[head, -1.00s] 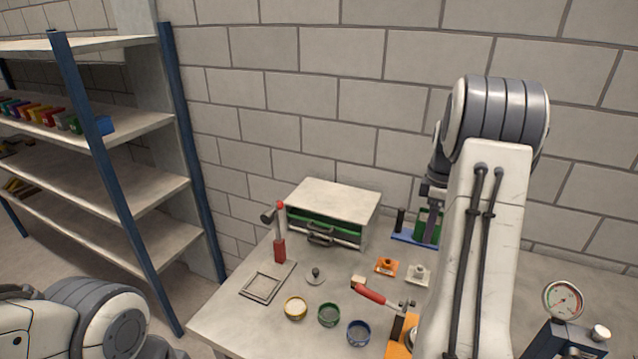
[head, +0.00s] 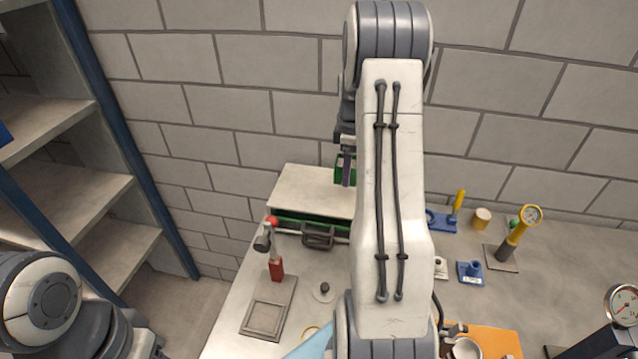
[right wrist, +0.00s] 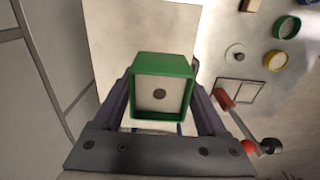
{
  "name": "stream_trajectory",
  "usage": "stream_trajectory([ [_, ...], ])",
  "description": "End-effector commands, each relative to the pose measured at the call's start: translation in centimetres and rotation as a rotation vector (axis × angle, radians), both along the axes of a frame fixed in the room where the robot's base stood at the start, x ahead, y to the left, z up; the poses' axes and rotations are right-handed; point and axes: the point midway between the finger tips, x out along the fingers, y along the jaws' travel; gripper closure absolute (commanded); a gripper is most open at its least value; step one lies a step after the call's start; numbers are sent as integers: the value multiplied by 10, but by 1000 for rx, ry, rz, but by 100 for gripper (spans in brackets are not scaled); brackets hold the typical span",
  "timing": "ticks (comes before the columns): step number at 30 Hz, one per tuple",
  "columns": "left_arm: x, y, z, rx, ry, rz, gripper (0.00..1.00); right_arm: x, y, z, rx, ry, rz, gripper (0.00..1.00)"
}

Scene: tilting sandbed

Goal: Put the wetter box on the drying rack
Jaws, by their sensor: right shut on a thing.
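My right gripper (right wrist: 160,98) is shut on a green box (right wrist: 163,66). The box is open-faced, with a pale filling and a dark round spot in its middle. In the head view the box (head: 341,170) shows beside my right arm, over the pale top of the cabinet (head: 308,187). Whether it touches the top is unclear. My arm hides part of the cabinet. No second box of this kind is clearly visible, and I cannot tell which thing is the drying rack. My left arm shows at the lower left, its gripper out of view.
Shelves (head: 70,200) stand at the left, a block wall behind.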

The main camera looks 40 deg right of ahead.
Motion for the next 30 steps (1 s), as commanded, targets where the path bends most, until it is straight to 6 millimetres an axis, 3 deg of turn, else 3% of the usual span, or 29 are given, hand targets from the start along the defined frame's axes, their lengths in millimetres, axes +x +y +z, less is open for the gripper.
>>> stream_trajectory([
  [3,0,0,18,0,0,-2,50,19,22,-12,2,3,5,98],
  [9,0,0,31,0,0,-5,50,41,45,-33,1,2,2,98],
  [14,0,0,36,0,-1,-6,50,46,52,-42,1,2,2,98],
  [22,0,0,56,0,0,-5,50,47,52,-76,1,1,2,98],
  [30,0,0,54,0,0,-5,50,47,52,-80,-1,-2,3,98],
])
